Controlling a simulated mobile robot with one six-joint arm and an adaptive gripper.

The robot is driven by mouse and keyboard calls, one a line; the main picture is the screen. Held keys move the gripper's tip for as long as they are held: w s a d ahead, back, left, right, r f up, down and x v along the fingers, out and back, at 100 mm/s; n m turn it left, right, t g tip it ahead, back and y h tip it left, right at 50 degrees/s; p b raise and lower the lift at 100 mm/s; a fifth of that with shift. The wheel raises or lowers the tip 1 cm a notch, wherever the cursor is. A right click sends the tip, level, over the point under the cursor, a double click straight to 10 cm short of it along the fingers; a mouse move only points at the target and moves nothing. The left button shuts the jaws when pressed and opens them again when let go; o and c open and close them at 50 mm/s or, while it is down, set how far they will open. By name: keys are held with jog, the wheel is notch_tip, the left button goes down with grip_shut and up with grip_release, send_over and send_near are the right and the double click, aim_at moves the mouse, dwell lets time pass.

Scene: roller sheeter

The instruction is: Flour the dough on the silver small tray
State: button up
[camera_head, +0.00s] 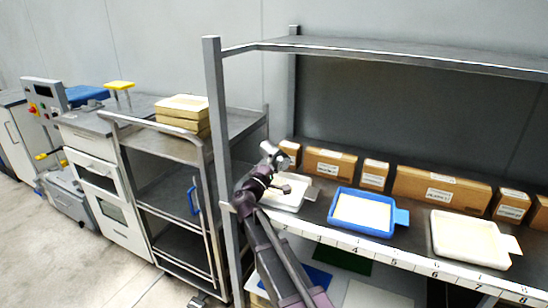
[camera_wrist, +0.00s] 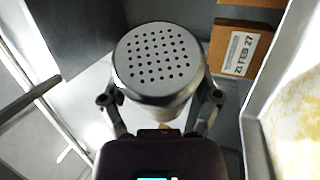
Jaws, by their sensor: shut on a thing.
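My gripper (camera_head: 265,172) is shut on a metal shaker (camera_head: 271,151) above the shelf's left end. In the wrist view, the shaker's round perforated lid (camera_wrist: 158,57) faces the camera, with a finger on each side of its body. The small tray with a silver rim (camera_head: 308,193) lies on the shelf just beyond my gripper, partly hidden by my arm. Its rim (camera_wrist: 252,135) and pale dough with yellowish patches (camera_wrist: 298,118) show at the right of the wrist view. The shaker is beside the tray, not over the dough in that view.
A blue tray (camera_head: 401,216) and a white tray (camera_head: 510,245) lie farther right on the shelf (camera_head: 418,235). Several cardboard boxes (camera_head: 331,163) line its back. A metal upright (camera_head: 216,110) stands close left of my arm. A cart (camera_head: 245,125) is at the left.

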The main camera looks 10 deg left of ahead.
jog(key=shift+s+d, duration=0.3)
jog(key=shift+s, duration=0.05)
jog(key=shift+w, duration=0.1)
jog(key=shift+w+a, duration=1.45)
jog(key=shift+w, duration=0.2)
jog(key=shift+s, duration=0.1)
jog(key=shift+s+d, duration=0.75)
jog(key=shift+s, duration=0.05)
jog(key=shift+r, duration=0.1)
